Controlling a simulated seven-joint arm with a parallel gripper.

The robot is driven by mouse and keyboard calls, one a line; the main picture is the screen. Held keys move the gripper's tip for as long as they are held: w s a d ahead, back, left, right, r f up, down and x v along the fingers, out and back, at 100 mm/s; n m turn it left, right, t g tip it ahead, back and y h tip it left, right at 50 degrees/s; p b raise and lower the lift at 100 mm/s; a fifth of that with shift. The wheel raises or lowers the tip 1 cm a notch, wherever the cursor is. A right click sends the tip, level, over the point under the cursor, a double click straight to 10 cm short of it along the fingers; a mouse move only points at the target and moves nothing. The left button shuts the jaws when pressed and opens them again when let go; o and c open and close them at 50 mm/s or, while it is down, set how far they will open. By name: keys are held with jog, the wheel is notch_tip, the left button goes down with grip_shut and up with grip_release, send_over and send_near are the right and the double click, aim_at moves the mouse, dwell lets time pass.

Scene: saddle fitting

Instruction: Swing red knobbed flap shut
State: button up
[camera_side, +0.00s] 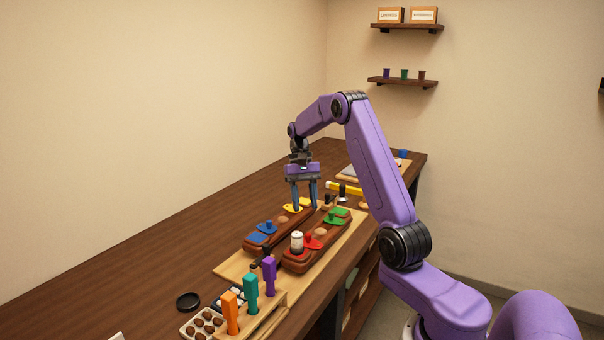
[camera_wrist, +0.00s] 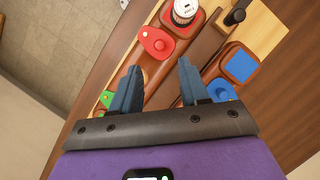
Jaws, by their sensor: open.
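The red knobbed flap (camera_side: 312,243) lies on the right-hand wooden block (camera_side: 298,265), beside a white jar (camera_side: 296,241). In the wrist view the red flap (camera_wrist: 157,42) is a rounded plate with a red knob, turned aside from a red square pad (camera_wrist: 197,20). The white jar (camera_wrist: 185,11) stands on that pad. My gripper (camera_side: 304,207) is open and empty, pointing down near the yellow flap (camera_side: 292,207) at the far end of the left-hand block. Its fingers (camera_wrist: 158,68) show in the wrist view, apart from the red flap. The fingers partly hide the yellow flap.
The left-hand block also carries a blue knobbed flap (camera_side: 267,227) and blue pad (camera_side: 257,238). A green flap (camera_side: 333,217) is on the right-hand block. Orange (camera_side: 230,313), teal (camera_side: 251,291) and purple (camera_side: 269,275) upright pieces stand in front.

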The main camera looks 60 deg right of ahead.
jog(key=v, duration=0.8)
jog(key=shift+r, duration=0.25)
jog(key=shift+w+d, duration=0.1)
jog(key=s+a+n+h, duration=0.25)
jog(key=a+n, duration=0.25)
jog(key=a, duration=0.7)
jog(key=s+a+n+h, duration=0.1)
jog(key=s+a+n, duration=0.3)
jog(key=a, duration=0.9)
jog(key=s+a+f+n+t, duration=0.1)
jog(key=s+n, duration=0.5)
jog(key=s, duration=0.6)
jog(key=s+a+f+n+t, duration=0.2)
jog(key=s+a+f+n, duration=0.2)
jog(key=s, duration=0.8)
jog(key=shift+a+n+y, duration=0.45)
jog(key=shift+a+n, duration=0.4)
jog(key=shift+n, duration=0.35)
